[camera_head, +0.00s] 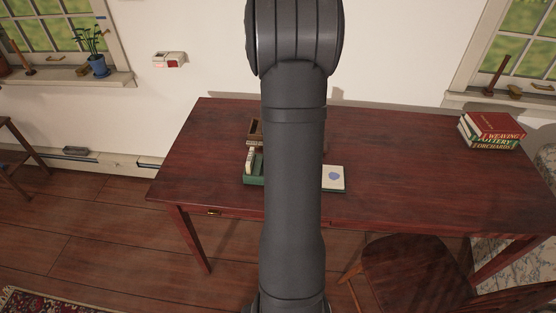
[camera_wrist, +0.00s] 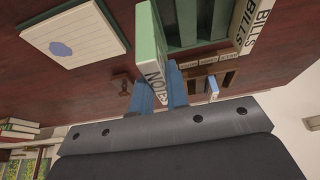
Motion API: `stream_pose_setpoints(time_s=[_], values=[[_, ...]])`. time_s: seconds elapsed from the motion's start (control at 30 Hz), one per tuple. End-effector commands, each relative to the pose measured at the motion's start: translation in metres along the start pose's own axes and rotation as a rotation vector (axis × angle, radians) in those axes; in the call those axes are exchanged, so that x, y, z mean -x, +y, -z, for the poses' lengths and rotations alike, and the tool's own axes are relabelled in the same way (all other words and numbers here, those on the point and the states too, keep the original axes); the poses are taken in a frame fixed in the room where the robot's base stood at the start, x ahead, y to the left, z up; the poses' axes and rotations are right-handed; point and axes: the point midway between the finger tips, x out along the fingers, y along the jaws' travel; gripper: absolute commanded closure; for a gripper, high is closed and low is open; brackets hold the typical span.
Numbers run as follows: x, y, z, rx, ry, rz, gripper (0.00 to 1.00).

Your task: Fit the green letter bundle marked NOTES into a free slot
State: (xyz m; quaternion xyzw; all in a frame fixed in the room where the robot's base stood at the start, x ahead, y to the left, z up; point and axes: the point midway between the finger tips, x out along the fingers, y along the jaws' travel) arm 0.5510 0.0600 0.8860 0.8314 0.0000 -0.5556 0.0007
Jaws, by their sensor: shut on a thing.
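The green letter bundle with NOTES on its pale edge (camera_wrist: 152,45) is between the blue fingers of my gripper (camera_wrist: 158,92) in the wrist view. My gripper is shut on it. The bundle is beside the green slotted rack (camera_wrist: 183,22), overlapping its left side in the picture; I cannot tell whether they touch. The rack has dark, empty-looking slots near the bundle. Cream material marked BILLS (camera_wrist: 244,25) stands at the rack's right side. In the head view the rack (camera_head: 253,181) shows left of my arm, which hides the gripper and the NOTES bundle.
A pale card with a blue spot (camera_head: 333,178) lies right of my arm. A wooden holder with small labels (camera_wrist: 205,66) stands beyond the rack. Stacked books (camera_head: 490,130) are at the far right of the dark red table (camera_head: 410,165). Its right half is mostly clear.

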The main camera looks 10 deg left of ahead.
Motion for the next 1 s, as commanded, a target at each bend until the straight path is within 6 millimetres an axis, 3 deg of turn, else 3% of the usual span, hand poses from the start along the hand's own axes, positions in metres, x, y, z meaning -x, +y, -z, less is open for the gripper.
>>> stream_pose_setpoints(time_s=[0.2, 0.57, 0.97, 1.0], values=[[-0.016, -0.021, 0.003, 0.001, -0.001, 0.0, 1.0], [-0.051, -0.022, -0.012, 0.0, -0.002, 0.001, 1.0], [-0.057, -0.022, -0.014, -0.001, -0.001, 0.001, 1.0], [-0.057, -0.022, -0.013, -0.001, -0.001, 0.001, 0.8]])
